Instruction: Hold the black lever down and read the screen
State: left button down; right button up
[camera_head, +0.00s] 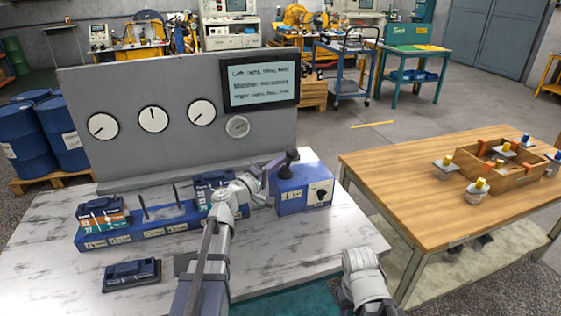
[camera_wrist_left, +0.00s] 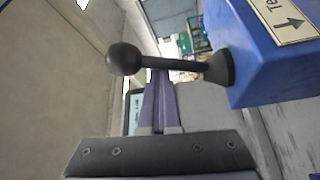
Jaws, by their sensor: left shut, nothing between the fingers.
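The black lever (camera_head: 288,161) stands on a blue box (camera_head: 305,192) at the right of the marble-topped table. In the left wrist view the lever's ball knob (camera_wrist_left: 124,59) and shaft meet the blue box (camera_wrist_left: 260,55) at a black boot. My left gripper (camera_head: 270,170) is shut and empty, with its purple fingertips (camera_wrist_left: 161,75) right at the lever's shaft; I cannot tell whether they touch it. The screen (camera_head: 260,80) on the grey panel is lit with three lines of small text, the middle one starting "Middle".
Several round gauges (camera_head: 152,119) sit on the grey panel (camera_head: 90,160). A blue tray (camera_head: 150,242) with dark blocks and upright pins lies left of my left arm; a loose dark block (camera_head: 132,273) lies in front. A wooden table (camera_head: 400,190) with a crate stands right.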

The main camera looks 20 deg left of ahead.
dwell(0.3)
pick_arm(q)
jog(key=shift+w+a+r, duration=0.1)
jog(key=shift+w+r, duration=0.05)
jog(key=shift+r, duration=0.05)
jog(key=s+a+f, duration=0.1)
jog(key=s+a, duration=0.5)
jog(key=a, duration=0.1)
jog(key=shift+s+b, duration=0.25)
jog(key=shift+b, duration=0.05)
pick_arm(e)
jog(key=shift+a+f, duration=0.3)
jog(key=shift+a, duration=0.3)
